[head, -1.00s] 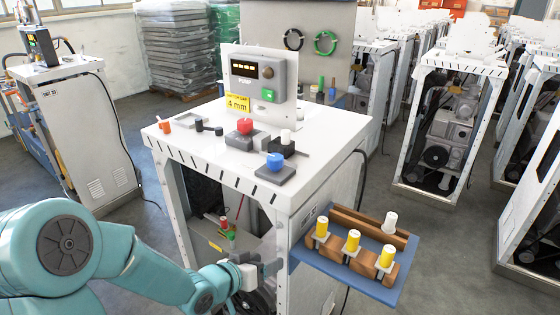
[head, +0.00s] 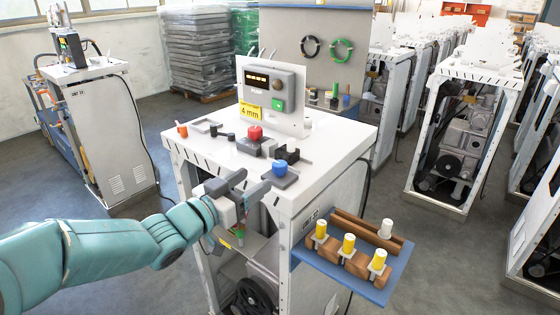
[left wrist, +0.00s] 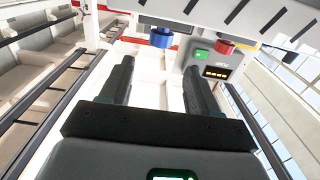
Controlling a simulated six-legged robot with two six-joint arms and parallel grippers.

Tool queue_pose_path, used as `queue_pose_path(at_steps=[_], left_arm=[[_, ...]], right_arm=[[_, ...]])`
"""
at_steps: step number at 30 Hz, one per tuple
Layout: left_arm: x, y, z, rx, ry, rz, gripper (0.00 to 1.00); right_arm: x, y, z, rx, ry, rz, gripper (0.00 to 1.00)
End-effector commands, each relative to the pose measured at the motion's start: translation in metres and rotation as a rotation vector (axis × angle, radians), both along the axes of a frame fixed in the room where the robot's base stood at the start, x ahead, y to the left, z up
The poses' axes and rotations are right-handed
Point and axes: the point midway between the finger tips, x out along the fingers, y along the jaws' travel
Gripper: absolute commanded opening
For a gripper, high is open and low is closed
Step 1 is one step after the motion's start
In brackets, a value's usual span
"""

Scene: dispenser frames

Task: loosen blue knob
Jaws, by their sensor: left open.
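The blue knob (head: 280,167) stands on a dark grey block near the front right corner of the white table top (head: 330,140). In the left wrist view the blue knob (left wrist: 161,38) shows ahead of the fingers, above the gap between them. My left gripper (head: 250,184) is open and empty. It is at the front edge of the table, to the left of the blue knob and apart from it. In the left wrist view its two fingers (left wrist: 160,75) stand wide apart. My right gripper is not in view.
A red knob (head: 255,132) sits behind the blue one, with a black block (head: 288,153) between. A control panel (head: 272,85) with a yellow 4 mm label stands at the back. A blue side tray (head: 375,285) with several white and yellow vials hangs on the right.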

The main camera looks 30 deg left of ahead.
Motion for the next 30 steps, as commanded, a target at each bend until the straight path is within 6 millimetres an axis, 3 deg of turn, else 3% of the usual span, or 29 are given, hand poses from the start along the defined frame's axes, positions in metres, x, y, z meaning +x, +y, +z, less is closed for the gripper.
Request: queue_pose_path(at_steps=[6, 12, 18, 26, 30], left_arm=[[0.052, -0.006, 0.002, -0.002, 0.003, -0.004, 0.62], [0.086, -0.009, 0.002, -0.002, 0.001, 0.000, 0.62], [0.099, -0.011, 0.000, -0.001, 0.001, 0.002, 0.62], [0.100, -0.011, 0.000, -0.001, 0.001, 0.002, 0.62], [0.100, -0.011, 0.000, -0.001, 0.001, 0.002, 0.16]], right_arm=[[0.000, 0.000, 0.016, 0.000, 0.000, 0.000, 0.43], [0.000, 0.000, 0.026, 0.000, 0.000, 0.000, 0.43], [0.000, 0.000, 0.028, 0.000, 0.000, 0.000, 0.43], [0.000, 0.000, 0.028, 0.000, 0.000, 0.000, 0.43], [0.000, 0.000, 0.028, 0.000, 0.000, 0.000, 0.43]])
